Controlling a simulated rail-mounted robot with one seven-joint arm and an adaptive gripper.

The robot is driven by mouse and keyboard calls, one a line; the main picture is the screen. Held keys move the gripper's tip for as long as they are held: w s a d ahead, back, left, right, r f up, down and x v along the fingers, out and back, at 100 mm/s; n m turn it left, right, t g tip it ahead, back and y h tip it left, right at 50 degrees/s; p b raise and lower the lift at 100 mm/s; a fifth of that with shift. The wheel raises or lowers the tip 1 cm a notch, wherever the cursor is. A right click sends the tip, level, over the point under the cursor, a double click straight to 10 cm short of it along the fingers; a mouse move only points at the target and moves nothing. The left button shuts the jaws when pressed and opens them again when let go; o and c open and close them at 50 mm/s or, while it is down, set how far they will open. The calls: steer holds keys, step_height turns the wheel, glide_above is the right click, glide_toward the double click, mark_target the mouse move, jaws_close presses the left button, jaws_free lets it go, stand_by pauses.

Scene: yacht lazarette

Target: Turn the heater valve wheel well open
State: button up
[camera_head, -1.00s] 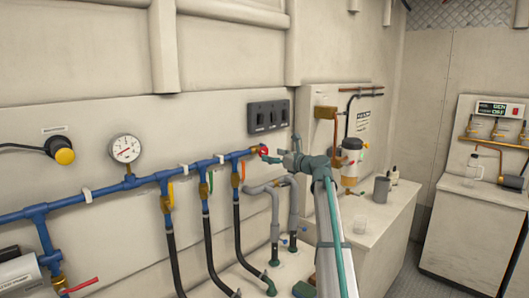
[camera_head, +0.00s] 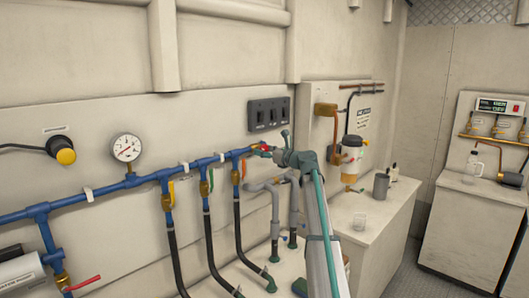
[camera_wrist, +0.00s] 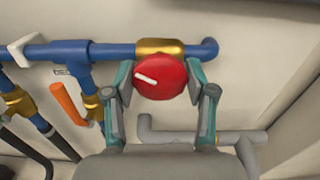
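The red heater valve wheel (camera_wrist: 165,72) has a white pointer mark that slants toward its left side in the wrist view. It sits in front of a brass valve body (camera_wrist: 159,47) near the end of the blue pipe. My gripper (camera_wrist: 159,75) is at the wheel, with one finger on its left and one on its right. The fingers look open around it, with hardly any gap; firm contact cannot be told. In the head view, the wheel (camera_head: 265,147) shows just left of my gripper (camera_head: 273,152), which partly hides it.
A blue manifold pipe (camera_head: 105,189) with hanging branches and black hoses runs left of the wheel. An orange lever (camera_wrist: 66,101) is at left in the wrist view. Grey pipes (camera_head: 262,187) stand below my gripper. A black switch panel (camera_head: 268,114) is above on the wall.

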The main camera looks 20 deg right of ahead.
steer(key=c, duration=0.3)
